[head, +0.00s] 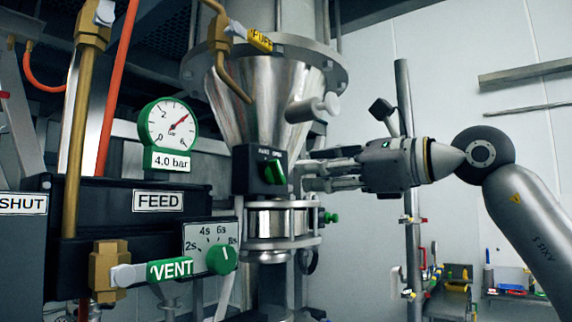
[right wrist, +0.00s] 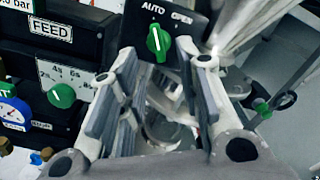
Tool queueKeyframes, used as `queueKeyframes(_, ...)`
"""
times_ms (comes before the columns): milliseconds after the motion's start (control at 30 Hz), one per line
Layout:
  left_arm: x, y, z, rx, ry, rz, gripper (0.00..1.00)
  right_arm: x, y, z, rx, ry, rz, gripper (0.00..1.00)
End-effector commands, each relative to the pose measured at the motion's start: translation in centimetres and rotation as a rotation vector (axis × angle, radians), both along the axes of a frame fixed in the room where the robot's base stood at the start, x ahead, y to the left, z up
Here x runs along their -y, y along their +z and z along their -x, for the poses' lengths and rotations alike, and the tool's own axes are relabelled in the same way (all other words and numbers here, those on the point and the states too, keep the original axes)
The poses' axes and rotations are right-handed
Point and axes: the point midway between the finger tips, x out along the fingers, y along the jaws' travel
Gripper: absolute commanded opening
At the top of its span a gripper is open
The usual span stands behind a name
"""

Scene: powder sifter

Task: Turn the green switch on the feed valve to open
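The green switch (head: 274,172) sits on a black panel (head: 246,178) under the steel cone in the head view. In the right wrist view the switch (right wrist: 158,43) shows below the words AUTO and OPEN on the panel (right wrist: 137,33). Its handle is near upright and its upper end is nearer AUTO than OPEN. My right gripper (head: 308,174) comes in from the right beside the panel. In the right wrist view its two fingers (right wrist: 157,58) are spread apart with nothing between them, and the switch lies beyond their tips, in the gap. My left gripper is not in view.
A FEED box (head: 120,192), a green timer dial (head: 222,260) and a VENT handle (head: 170,269) are at left. A pressure gauge (head: 169,125) reads 4.0 bar. A steel stub (head: 313,108) sticks out just above my right gripper. A steel post (head: 405,90) stands behind my arm.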

Motion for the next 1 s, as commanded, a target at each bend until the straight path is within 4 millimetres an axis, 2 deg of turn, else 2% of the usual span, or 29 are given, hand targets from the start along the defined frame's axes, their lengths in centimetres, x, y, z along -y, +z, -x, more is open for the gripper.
queueKeyframes(33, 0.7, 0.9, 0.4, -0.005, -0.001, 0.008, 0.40, -1.1, 0.4, -0.6, -0.003, 0.005, 0.001, 0.32)
queueKeyframes(133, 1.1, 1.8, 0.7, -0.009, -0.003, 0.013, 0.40, -2.6, 0.3, -1.7, -0.004, 0.004, 0.001, 0.32)
queueKeyframes(300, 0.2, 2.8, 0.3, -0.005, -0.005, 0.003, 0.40, -4.4, 0.3, -3.1, -0.004, 0.003, 0.000, 0.32)
queueKeyframes(500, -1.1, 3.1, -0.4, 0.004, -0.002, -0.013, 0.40, -5.2, 0.0, -3.7, -0.001, 0.002, 0.000, 0.32)
queueKeyframes(733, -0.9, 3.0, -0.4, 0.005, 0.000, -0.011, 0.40, -5.3, 0.0, -3.8, -0.001, 0.002, 0.001, 0.32)
queueKeyframes(967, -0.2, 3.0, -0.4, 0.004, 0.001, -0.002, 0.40, -5.3, 0.0, -3.7, -0.001, 0.002, 0.000, 0.04)
queueKeyframes(1000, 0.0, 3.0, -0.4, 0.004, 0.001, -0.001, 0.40, -5.3, 0.0, -3.7, -0.001, 0.002, 0.000, 0.04)
